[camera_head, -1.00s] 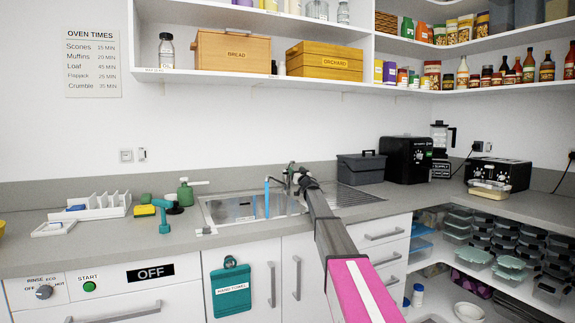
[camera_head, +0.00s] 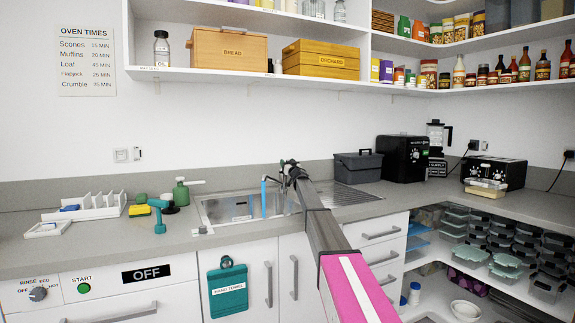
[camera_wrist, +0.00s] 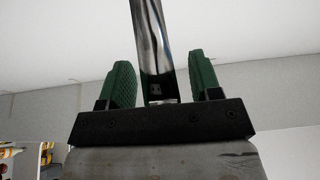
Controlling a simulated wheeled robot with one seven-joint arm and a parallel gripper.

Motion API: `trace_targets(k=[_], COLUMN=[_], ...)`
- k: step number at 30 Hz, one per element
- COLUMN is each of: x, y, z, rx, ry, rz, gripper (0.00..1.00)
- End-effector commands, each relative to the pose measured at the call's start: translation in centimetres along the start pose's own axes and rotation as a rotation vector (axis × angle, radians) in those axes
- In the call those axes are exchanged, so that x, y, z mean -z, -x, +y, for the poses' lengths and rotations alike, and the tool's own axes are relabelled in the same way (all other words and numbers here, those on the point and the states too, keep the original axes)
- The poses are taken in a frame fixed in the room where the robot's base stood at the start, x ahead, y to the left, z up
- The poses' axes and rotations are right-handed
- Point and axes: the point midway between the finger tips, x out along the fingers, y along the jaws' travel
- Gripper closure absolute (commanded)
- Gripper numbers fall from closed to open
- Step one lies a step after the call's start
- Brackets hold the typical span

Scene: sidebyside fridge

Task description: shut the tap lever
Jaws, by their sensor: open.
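The tap stands at the back of the steel sink (camera_head: 212,213), and a blue stream (camera_head: 264,198) falls from its spout into the basin. My gripper (camera_head: 289,166) is at the tap and hides much of it in the head view. In the wrist view, a shiny chrome part of the tap (camera_wrist: 150,35) stands between the two green fingers of my gripper (camera_wrist: 160,65). The fingers are apart. There is a clear gap on the right of the chrome; the left finger is close to it, and contact cannot be told. I cannot make out the lever separately.
A green soap bottle (camera_head: 181,193), a teal brush (camera_head: 158,214) and a white rack (camera_head: 98,207) stand left of the sink. A shelf (camera_head: 260,76) overhangs the counter.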

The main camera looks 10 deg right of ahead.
Motion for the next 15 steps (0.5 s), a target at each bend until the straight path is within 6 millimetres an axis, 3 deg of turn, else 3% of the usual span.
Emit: trace_targets(k=[3,4,9,15], x=[0.01,0.01,0.02,-0.19], y=[0.05,0.05,0.06,0.23], z=[-0.02,-0.02,-0.03,-0.1], rx=[0.0,0.0,0.0,0.004], ry=[0.0,0.0,0.0,-0.001], rz=[0.0,0.0,0.0,0.02], gripper=[0.42,0.49,1.0,1.0])
